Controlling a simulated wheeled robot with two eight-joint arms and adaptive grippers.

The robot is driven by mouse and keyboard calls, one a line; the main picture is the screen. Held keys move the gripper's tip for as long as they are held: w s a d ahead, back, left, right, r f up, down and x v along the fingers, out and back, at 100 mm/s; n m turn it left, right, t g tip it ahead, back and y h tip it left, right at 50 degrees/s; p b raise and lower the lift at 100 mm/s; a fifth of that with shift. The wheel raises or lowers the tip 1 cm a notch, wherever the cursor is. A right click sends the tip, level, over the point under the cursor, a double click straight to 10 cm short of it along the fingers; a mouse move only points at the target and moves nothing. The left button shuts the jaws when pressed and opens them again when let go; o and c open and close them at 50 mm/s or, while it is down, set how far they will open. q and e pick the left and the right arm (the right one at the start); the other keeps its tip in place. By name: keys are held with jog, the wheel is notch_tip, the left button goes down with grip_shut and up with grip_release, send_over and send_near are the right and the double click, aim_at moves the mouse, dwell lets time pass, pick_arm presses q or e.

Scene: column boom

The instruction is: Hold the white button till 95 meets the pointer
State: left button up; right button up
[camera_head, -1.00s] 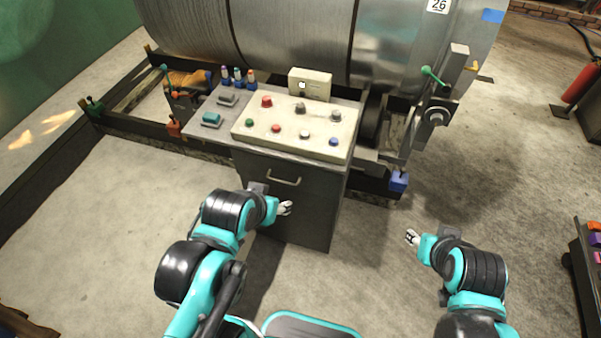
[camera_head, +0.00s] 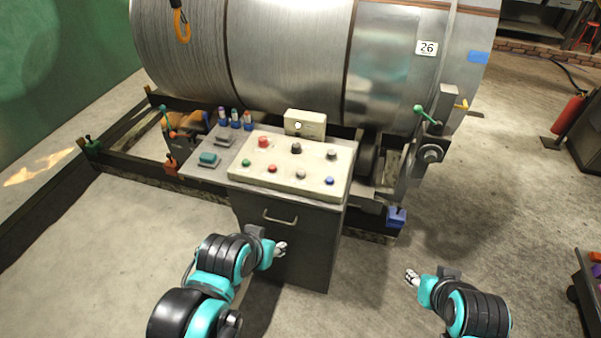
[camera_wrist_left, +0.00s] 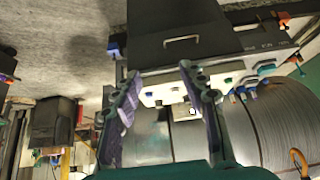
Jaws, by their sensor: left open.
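The white button (camera_head: 300,174) is in the front row of the cream control panel (camera_head: 240,177), between a red and a blue button. It looks greyish and nothing touches it. A plate reading 26 (camera_head: 427,47) is on the big metal drum (camera_head: 300,50) behind the panel. I cannot make out 95 or a clear pointer. My left gripper (camera_head: 281,248) is open and empty in front of the cabinet, below the panel; its spread fingers (camera_wrist_left: 160,72) show in the left wrist view. My right gripper (camera_head: 411,277) is over the floor to the right, too small to judge.
The panel tops a dark cabinet (camera_head: 310,245) with a handle. A red button (camera_head: 272,168), blue button (camera_head: 329,181) and green button (camera_head: 246,162) are close by. A small cream box (camera_head: 305,123) stands behind. A fire extinguisher (camera_head: 570,114) is at the right. Floor between my grippers is clear.

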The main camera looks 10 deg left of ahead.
pick_arm(q)
grip_shut()
dwell(1.0)
